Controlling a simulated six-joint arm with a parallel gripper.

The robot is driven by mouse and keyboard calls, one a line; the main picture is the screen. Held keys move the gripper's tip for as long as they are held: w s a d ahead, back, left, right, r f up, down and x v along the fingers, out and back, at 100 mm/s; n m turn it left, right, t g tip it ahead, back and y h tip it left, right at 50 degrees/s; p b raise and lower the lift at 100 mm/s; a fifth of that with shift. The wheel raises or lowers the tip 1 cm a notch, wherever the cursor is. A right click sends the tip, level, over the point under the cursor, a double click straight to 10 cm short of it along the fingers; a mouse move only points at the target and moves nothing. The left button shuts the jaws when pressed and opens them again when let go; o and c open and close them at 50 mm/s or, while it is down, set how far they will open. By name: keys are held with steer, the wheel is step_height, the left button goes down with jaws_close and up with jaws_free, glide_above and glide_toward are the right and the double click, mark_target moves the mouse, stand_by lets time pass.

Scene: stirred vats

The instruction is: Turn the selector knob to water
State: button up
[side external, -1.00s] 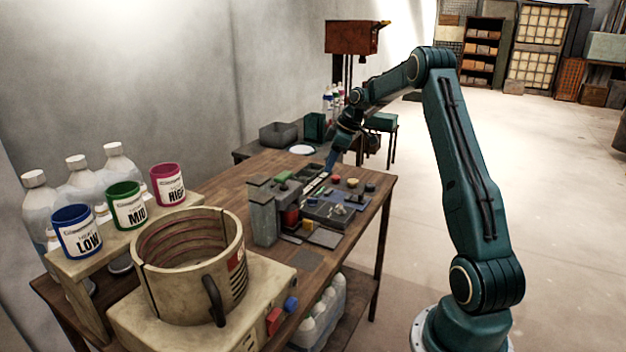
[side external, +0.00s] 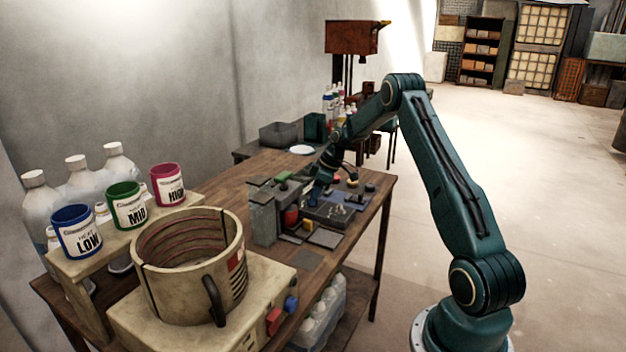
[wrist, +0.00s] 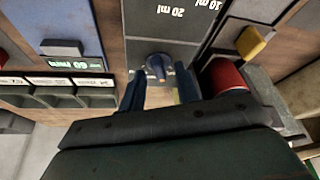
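A small dark blue knob (wrist: 158,66) shows in the wrist view on a grey panel (wrist: 160,30); it may be the selector knob. The panel carries upside-down "20 ml" and "10 ml" marks. No water mark is readable. My gripper (wrist: 160,86) is open, its two blue fingers apart with the knob just beyond and between their tips. I cannot tell whether they touch it. In the side external view my gripper (side external: 317,190) is low over the devices on the table, and the knob cannot be made out there.
In the wrist view a red cylinder (wrist: 224,78) and a yellow-tipped lever (wrist: 250,42) stand close right of the fingers. A "60 mm" block (wrist: 70,62) and slotted boxes (wrist: 60,92) lie left. The vat (side external: 190,265) and heat cups stand at the table's near end.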

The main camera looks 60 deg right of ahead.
steer(key=shift+f, duration=0.1)
jaws_close()
steer(key=shift+a+m+h, duration=0.15)
steer(key=shift+m+h, duration=0.75)
steer(key=shift+m, duration=1.3)
jaws_free()
